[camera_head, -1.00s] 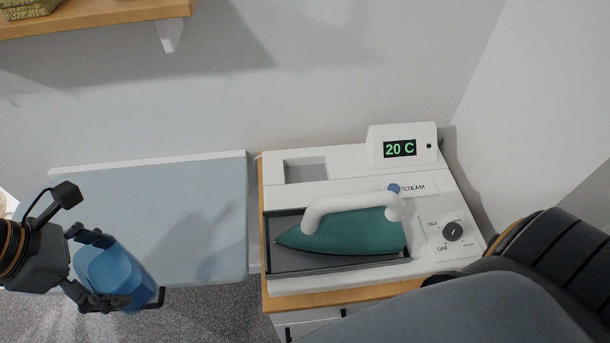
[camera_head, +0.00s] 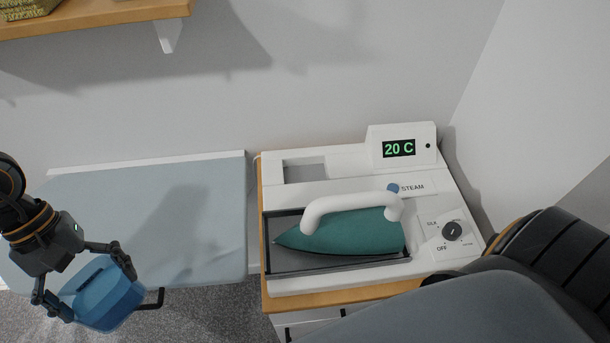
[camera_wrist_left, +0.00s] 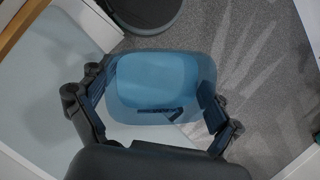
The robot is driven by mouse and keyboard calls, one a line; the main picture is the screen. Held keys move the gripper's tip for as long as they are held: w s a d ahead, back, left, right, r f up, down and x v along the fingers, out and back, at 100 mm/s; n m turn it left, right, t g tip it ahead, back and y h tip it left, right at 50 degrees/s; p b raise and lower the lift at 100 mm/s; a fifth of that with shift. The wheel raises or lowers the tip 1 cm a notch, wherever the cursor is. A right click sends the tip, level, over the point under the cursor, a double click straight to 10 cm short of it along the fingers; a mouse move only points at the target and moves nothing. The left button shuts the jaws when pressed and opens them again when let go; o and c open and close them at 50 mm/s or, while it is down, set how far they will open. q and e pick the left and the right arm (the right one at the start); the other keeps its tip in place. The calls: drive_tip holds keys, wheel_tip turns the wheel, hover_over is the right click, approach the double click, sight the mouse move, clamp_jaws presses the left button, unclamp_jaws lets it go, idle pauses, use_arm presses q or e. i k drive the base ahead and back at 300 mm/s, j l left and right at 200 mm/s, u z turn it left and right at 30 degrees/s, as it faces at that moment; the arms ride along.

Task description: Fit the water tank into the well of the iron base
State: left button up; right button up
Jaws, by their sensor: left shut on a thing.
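The water tank (camera_head: 108,298) is translucent blue with rounded corners. My left gripper (camera_head: 88,283) is shut on it, one finger on each side, and holds it tilted at the front left edge of the ironing board. In the left wrist view the tank (camera_wrist_left: 158,84) sits between the fingers of the left gripper (camera_wrist_left: 155,100). The white iron base (camera_head: 345,187) stands to the right of the tank, well apart from it. Its rectangular well (camera_head: 305,171) is empty at the back left. My right gripper is not in view.
A teal iron (camera_head: 350,232) with a white handle rests in the base's front tray. The base stands on a wooden-topped cabinet (camera_head: 300,300). The ironing board (camera_head: 200,215) is clear. A wooden shelf (camera_head: 95,20) hangs at the upper left. A display reads 20 C.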

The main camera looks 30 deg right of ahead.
sight(292, 178)
drive_tip(key=k, duration=0.6)
drive_tip(key=z, duration=1.25)
drive_tip(key=k+j+z, duration=0.25)
drive_tip(key=k, duration=0.2)
drive_tip(key=k+j+z, duration=0.1)
drive_tip(key=k+z, duration=0.2)
drive_tip(key=k, duration=0.2)
drive_tip(key=i, duration=1)
